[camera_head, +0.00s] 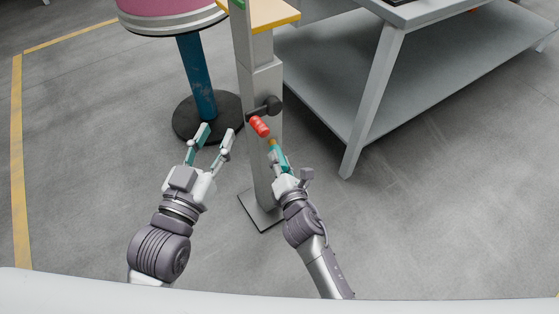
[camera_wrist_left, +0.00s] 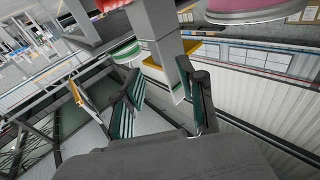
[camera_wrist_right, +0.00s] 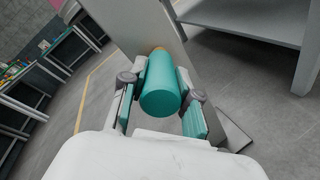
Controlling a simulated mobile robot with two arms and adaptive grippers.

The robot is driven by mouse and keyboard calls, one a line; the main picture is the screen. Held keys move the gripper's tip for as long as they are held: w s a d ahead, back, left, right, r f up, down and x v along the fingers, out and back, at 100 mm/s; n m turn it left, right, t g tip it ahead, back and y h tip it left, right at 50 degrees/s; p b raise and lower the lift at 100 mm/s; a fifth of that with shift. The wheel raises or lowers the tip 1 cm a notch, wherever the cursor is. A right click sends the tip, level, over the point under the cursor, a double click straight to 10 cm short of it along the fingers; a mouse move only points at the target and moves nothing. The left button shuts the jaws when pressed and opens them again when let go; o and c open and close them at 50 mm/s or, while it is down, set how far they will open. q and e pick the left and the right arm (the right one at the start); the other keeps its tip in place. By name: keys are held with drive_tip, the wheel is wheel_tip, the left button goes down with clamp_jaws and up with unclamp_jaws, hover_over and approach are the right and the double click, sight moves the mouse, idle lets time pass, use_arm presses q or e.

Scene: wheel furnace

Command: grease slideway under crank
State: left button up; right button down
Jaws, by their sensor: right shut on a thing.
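The crank (camera_head: 272,106) has a dark arm and a red handle (camera_head: 260,126). It sits on the side of a grey upright post (camera_head: 261,80). The post's lower part (camera_head: 262,180), below the crank, may be the slideway; no grease can be made out. My right gripper (camera_head: 279,162) is shut on a teal cylinder with an orange-brown tip, which also shows in the right wrist view (camera_wrist_right: 160,88). The tip points up toward the post, just below the red handle; contact cannot be told. My left gripper (camera_head: 216,132) is open and empty, left of the post and handle.
A blue pedestal (camera_head: 196,75) with a round dark base (camera_head: 184,120) and pink top stands left of the post. A grey table (camera_head: 370,95) with a low shelf and slanted leg stands to the right. The floor in front is clear.

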use_arm(q)
drive_tip(key=shift+s+a+f+g+y+p, duration=0.1)
drive_tip(key=shift+a+f+g+y+p, duration=0.1)
drive_tip(key=shift+f+g, duration=0.4)
drive_tip(key=shift+s+a+f+g+y+p, duration=0.1)
drive_tip(key=shift+f+g+y, duration=0.15)
drive_tip(key=shift+f, duration=0.6)
use_arm(e)
drive_tip(key=shift+r, duration=0.35)
use_arm(q)
drive_tip(key=shift+w, duration=0.1)
